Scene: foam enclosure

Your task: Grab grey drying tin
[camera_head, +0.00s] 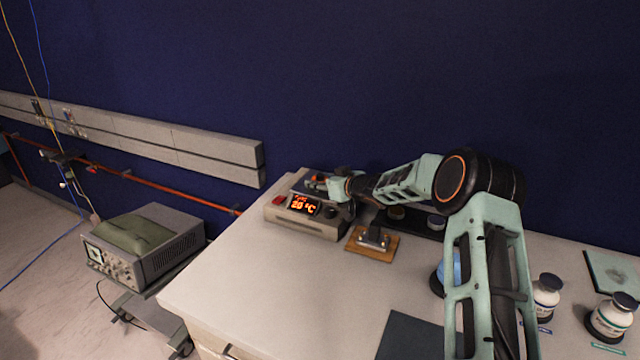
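My arm reaches from the lower right across the bench to the heater at the back left. My gripper (318,183) is low over the top of the heater. Its fingers are small and dark here, and I cannot tell whether they are open or hold anything. A small grey round tin (436,222) sits on a black tray behind the wooden board, partly behind my arm. A darker round piece (397,212) sits on the same tray. I cannot tell for sure which thing is the grey drying tin; one may also be hidden at the gripper.
The heater (305,215) has a lit display reading 20 °C. A wooden board (372,244) holds a metal piece. White bottles (546,297) (611,318) and a dark mat (410,336) are at the right. The bench's front left is clear. A blue wall stands behind.

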